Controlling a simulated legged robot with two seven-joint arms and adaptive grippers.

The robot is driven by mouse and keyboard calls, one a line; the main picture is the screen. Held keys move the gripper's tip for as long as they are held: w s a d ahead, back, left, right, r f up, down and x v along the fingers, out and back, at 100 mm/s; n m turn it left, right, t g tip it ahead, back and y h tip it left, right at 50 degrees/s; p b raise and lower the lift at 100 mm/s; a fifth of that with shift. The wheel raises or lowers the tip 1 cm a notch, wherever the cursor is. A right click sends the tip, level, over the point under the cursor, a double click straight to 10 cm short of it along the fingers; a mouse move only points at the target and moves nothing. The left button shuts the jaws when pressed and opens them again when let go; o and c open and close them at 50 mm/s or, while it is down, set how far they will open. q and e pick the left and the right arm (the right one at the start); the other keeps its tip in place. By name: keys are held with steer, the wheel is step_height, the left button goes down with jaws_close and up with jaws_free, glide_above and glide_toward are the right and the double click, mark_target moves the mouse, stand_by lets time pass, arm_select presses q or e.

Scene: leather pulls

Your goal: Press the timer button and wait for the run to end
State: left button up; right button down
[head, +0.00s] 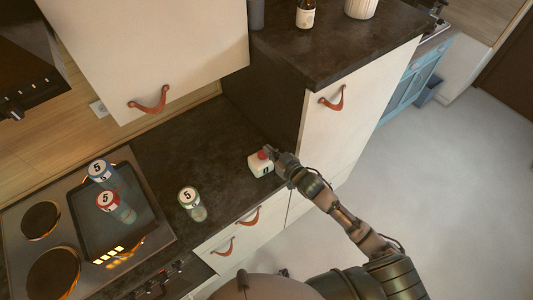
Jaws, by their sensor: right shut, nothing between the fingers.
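The timer (259,169) is a small white box with a red button on top and a dark mark or digit on its front. It stands on the dark counter near the tall cabinet's side. My right gripper (272,154) is shut and empty, with its fingertips right at the red button (263,155). I cannot tell whether they touch it or whether the button is pressed down. My left gripper is not in view.
A blue-topped jar (98,171) and a red-topped jar (107,199) marked 5 stand on the dark panel of the hob (150,250). A green-topped jar (190,198) marked 5 stands on the counter (200,145). A cupboard with a leather pull (150,101) overhangs the counter.

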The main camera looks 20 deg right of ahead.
mark_target(266, 158)
steer(key=shift+x, duration=1)
step_height(266, 158, down, 3)
steer(key=shift+r, duration=0.2)
steer(key=shift+a+f, duration=0.15)
steer(key=shift+f, duration=0.5)
steer(key=shift+f, duration=0.15)
